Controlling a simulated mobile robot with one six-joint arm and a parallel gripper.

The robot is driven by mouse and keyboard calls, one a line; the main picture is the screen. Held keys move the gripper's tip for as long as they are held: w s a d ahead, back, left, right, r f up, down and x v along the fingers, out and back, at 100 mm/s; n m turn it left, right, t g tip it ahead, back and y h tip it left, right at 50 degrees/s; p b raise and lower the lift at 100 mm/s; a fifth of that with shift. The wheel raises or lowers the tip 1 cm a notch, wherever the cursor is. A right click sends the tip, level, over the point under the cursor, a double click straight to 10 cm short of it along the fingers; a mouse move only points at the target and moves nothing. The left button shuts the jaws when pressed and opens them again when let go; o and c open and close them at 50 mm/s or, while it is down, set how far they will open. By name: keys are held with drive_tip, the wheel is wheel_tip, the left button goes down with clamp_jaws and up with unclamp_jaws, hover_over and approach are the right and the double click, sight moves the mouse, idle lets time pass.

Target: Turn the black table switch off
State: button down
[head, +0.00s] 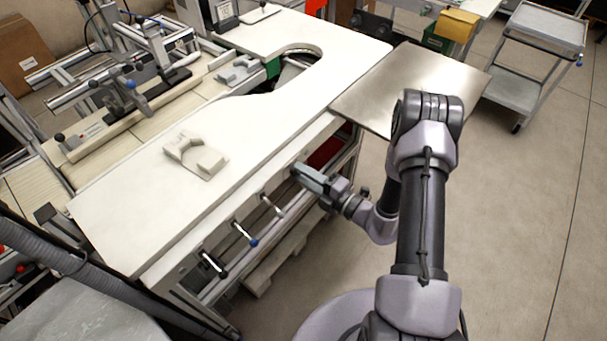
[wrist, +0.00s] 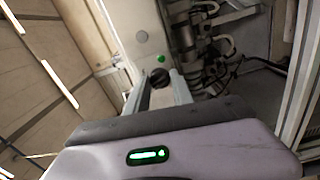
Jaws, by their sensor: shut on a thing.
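The black table switch (wrist: 160,77) is a small round dark knob on a pale panel in the wrist view. It sits between the fingertips of my gripper (wrist: 160,84), which is shut on it. In the head view my gripper (head: 303,174) reaches the front side of the white table (head: 255,108), just below the tabletop edge. There the switch is hidden by the gripper. I cannot tell which way the knob is turned.
A green button (wrist: 161,58) and a grey button (wrist: 142,37) are beside the switch on the panel. Levers with black (head: 219,272), blue (head: 253,242) and white (head: 279,213) ends stick out along the table front. A metal plate (head: 410,85) adjoins the table; a grey cart (head: 535,55) stands at upper right.

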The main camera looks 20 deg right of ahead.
drive_tip(key=shift+n, duration=0.5)
idle(0.3)
drive_tip(key=c, duration=1.1)
unclamp_jaws()
drive_tip(key=p+v, duration=0.3)
drive_tip(key=v, duration=1.4)
drive_tip(key=shift+s+d, duration=0.15)
drive_tip(key=shift+r+n, duration=0.1)
drive_tip(key=shift+n, duration=0.2)
